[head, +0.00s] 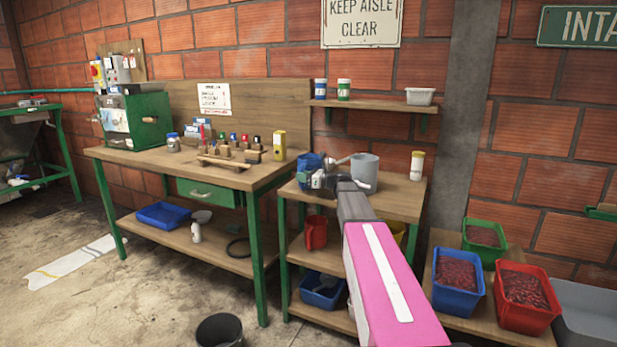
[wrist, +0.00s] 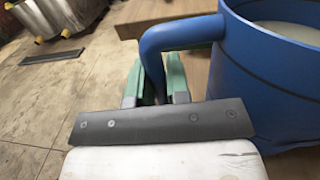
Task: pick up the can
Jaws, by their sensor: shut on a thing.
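A blue can (head: 309,162) with a side handle is at the left of the small wooden-topped table in the head view. It fills the right of the wrist view (wrist: 275,80), upright, with pale contents inside. My gripper (head: 319,181) is in front of it, its fingers shut on the can's handle (wrist: 180,34). The fingers (wrist: 155,82) show on either side of the handle's lower part. Whether the can's base touches the table is hidden.
A grey vessel (head: 366,167) with a spout stands right beside the blue can. A yellow-capped white bottle (head: 417,166) is farther right. A workbench (head: 150,158) with small bottles is at left. Red and blue bins (head: 522,316) stand at lower right.

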